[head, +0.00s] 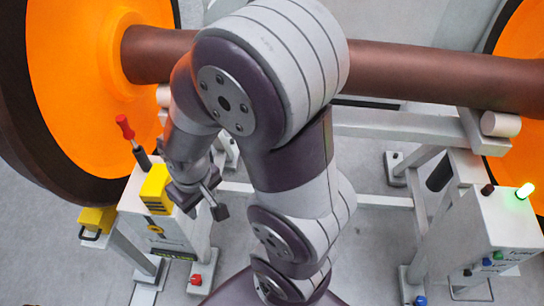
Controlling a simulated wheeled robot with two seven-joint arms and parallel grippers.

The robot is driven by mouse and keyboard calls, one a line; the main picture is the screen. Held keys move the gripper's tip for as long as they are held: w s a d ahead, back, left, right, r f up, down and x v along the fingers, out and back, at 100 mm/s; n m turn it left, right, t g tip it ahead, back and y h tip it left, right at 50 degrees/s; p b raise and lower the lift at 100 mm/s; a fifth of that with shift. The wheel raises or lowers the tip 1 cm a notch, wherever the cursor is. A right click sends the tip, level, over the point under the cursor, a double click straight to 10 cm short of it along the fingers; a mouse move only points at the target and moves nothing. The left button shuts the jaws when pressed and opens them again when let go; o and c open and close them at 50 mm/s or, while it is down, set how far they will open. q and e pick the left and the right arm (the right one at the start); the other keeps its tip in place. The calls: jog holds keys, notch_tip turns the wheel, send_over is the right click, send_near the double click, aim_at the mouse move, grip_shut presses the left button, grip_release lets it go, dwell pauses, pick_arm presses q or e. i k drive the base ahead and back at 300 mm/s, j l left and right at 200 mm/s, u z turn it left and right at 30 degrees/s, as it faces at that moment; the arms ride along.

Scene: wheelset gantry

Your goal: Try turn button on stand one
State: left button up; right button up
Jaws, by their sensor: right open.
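A white stand (130,200) is at the left, with a red-handled lever (125,128) and a yellow box (155,188) on top. I cannot tell which is stand one. My right gripper (205,203) is open, just right of the yellow box; contact is unclear. My right arm hides the middle. My left gripper is out of view.
A brown axle (430,75) runs across the back between orange wheels (80,80), above a white frame (380,125). A red button (196,280) sits low by the left stand and a blue one (421,301) low at right. Grey floor shows between the stands.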

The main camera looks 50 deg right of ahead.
aim_at(498, 256)
jog(key=z, duration=3.95)
jog(key=i+l+u, duration=0.15)
jog(key=l+u, duration=0.15)
jog(key=u, duration=0.15)
jog(key=i+l+u, duration=0.1)
jog(key=l+u, duration=1)
jog(key=l, duration=1.95)
